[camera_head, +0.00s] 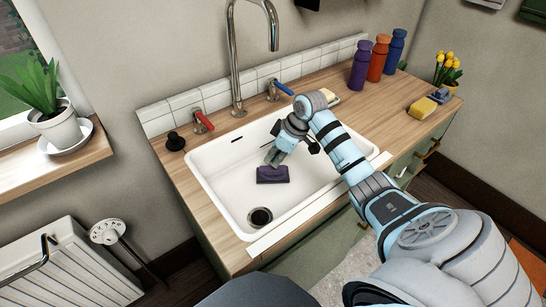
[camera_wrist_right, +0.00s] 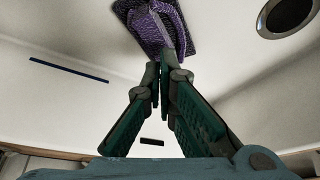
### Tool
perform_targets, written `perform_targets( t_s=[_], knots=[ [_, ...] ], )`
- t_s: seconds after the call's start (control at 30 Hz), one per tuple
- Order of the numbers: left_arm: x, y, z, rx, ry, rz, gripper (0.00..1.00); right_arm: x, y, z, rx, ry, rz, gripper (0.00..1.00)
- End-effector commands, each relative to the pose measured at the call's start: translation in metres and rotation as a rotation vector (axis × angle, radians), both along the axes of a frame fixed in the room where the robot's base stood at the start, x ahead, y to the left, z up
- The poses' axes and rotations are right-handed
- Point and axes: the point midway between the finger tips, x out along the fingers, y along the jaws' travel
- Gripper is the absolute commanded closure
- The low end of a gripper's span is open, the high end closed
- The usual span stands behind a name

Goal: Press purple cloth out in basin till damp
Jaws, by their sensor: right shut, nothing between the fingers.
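The purple cloth (camera_head: 272,174) lies folded on the floor of the white basin (camera_head: 217,180), between the drain and the gripper. My right gripper (camera_head: 273,158) reaches down into the basin just behind the cloth, with its fingers shut and nothing between them. In the right wrist view the cloth (camera_wrist_right: 162,25) lies just beyond the closed fingertips (camera_wrist_right: 163,55), which overlap its edge in the picture. I cannot tell whether the tips touch it. My left gripper is not in view.
The drain (camera_head: 260,217) is at the basin's near end. A tall tap (camera_head: 234,60) with red (camera_head: 203,121) and blue (camera_head: 283,88) handles stands behind. Several bottles (camera_head: 379,58) and a yellow sponge (camera_head: 423,108) are on the right counter. The basin's left part is clear.

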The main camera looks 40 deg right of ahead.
Motion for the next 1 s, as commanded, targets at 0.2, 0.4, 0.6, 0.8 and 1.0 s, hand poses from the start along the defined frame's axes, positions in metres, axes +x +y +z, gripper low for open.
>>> perform_targets(
  t_s=[0.2,0.4,0.6,0.8,1.0],
  knots=[
    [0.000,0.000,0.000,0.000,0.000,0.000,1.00,0.000,0.000,0.000,0.000,0.000,0.000,1.00],
    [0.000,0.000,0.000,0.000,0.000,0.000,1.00,0.000,0.000,0.000,0.000,0.000,0.000,1.00],
    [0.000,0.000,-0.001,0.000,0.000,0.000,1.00,0.000,0.000,-0.003,0.000,0.000,0.000,1.00],
    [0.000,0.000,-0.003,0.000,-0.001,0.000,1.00,0.000,0.000,-0.007,0.000,0.000,0.000,1.00],
    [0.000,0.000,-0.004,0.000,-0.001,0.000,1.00,0.000,0.000,-0.011,0.000,0.000,0.000,1.00]
  ],
)
